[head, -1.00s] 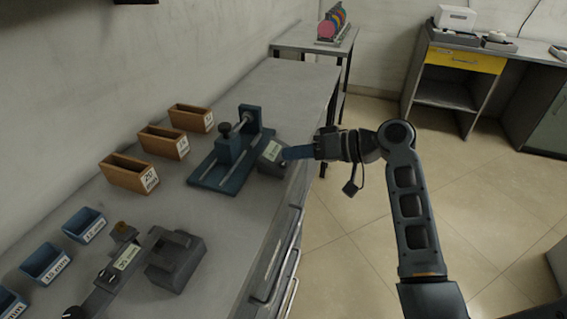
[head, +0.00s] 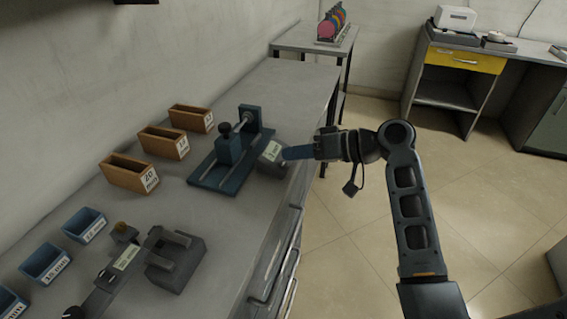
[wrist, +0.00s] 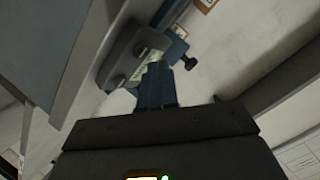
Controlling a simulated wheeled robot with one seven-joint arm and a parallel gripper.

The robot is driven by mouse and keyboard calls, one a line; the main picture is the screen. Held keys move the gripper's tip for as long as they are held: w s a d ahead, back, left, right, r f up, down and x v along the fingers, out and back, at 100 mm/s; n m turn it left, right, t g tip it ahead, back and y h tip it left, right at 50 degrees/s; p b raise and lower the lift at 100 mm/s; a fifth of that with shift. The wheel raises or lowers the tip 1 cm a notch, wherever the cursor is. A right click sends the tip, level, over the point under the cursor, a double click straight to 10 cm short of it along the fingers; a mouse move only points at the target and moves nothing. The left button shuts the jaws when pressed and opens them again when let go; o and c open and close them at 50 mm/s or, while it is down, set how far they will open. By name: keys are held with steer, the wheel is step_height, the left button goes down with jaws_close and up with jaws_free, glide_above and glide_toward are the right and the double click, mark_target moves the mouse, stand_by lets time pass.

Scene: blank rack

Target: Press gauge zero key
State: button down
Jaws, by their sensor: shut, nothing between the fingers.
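The gauge is a dark grey box (head: 272,158) with a pale label or display, at the right end of a blue fixture (head: 222,180) on the bench. My gripper (head: 287,153) is shut and empty, its blue fingers pointing left at the gauge's right side. In the head view the fingertips overlap or lie very close to the gauge's edge; I cannot tell whether they touch. In the wrist view the shut fingers (wrist: 157,72) point at the gauge's grey body (wrist: 118,60), partly covering its pale face. The zero key cannot be made out.
Several wooden bins (head: 130,174) and blue bins (head: 84,225) line the wall side. A second grey device (head: 176,262) stands at the front of the bench (head: 222,268). A table with coloured discs (head: 333,24) stands behind. The floor right of the bench is open.

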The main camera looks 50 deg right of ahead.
steer(key=shift+f, duration=0.2)
steer(key=shift+w+f, duration=0.15)
steer(key=shift+f, duration=0.05)
steer(key=shift+w+a+f+b, duration=0.1)
steer(key=shift+w+f+b, duration=0.05)
steer(key=shift+f+b, duration=0.2)
stand_by(1.0)
steer(key=shift+r, duration=0.15)
steer(key=shift+s+r+p, duration=0.3)
steer(key=shift+r+p, duration=0.25)
steer(key=shift+r, duration=0.05)
steer(key=r+p, duration=0.1)
steer(key=s+r+p, duration=0.1)
steer(key=r, duration=0.1)
steer(key=s+d+r+p, duration=0.1)
steer(key=p, duration=0.1)
steer(key=shift+r, duration=0.25)
stand_by(0.9)
